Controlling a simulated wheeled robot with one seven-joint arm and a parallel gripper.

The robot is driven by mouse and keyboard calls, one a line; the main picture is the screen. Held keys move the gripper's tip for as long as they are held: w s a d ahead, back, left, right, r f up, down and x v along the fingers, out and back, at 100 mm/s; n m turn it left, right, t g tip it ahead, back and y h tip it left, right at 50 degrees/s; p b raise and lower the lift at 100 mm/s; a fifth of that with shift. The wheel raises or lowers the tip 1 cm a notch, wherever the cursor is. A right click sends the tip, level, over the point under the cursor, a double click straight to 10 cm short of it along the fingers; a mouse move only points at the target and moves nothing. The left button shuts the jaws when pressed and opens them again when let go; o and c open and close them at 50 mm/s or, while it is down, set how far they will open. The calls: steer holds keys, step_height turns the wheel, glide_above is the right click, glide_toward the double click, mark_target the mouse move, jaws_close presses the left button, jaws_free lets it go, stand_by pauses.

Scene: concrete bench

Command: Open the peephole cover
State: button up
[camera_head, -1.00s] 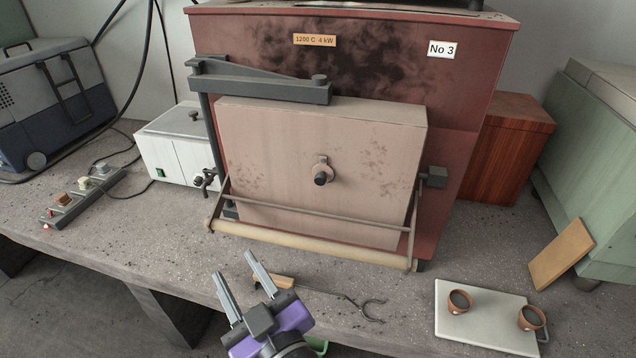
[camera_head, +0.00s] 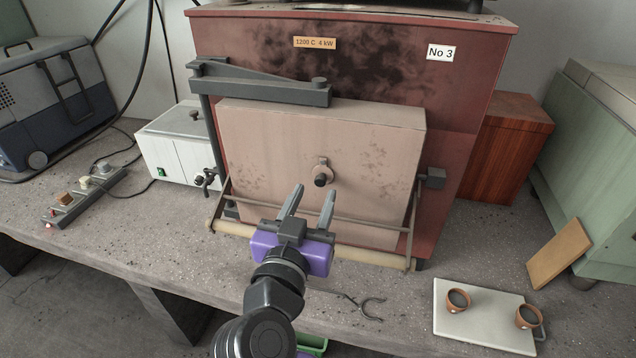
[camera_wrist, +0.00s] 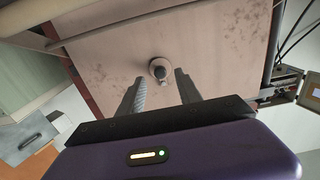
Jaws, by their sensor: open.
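The peephole cover (camera_head: 321,173) is a small metal piece with a dark knob, in the middle of the pinkish furnace door (camera_head: 262,150). The door is shut against the red furnace (camera_head: 470,95). My gripper (camera_head: 312,192) is open and empty, its two grey fingers pointing up at the door, just below the cover. In the wrist view the cover (camera_wrist: 159,68) shows beyond and between the fingertips (camera_wrist: 158,76), apart from them. The cover hangs over the hole's place, so the hole itself is hidden.
A tan handle bar (camera_head: 233,228) with metal side arms crosses the door's lower front, near my gripper. A pale board (camera_head: 450,325) with two small cups stands at the right. A grey hinge arm (camera_head: 265,85) spans the door's upper left.

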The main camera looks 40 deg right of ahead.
mark_target(320, 183)
steer(key=shift+x, duration=1.85)
jaws_close()
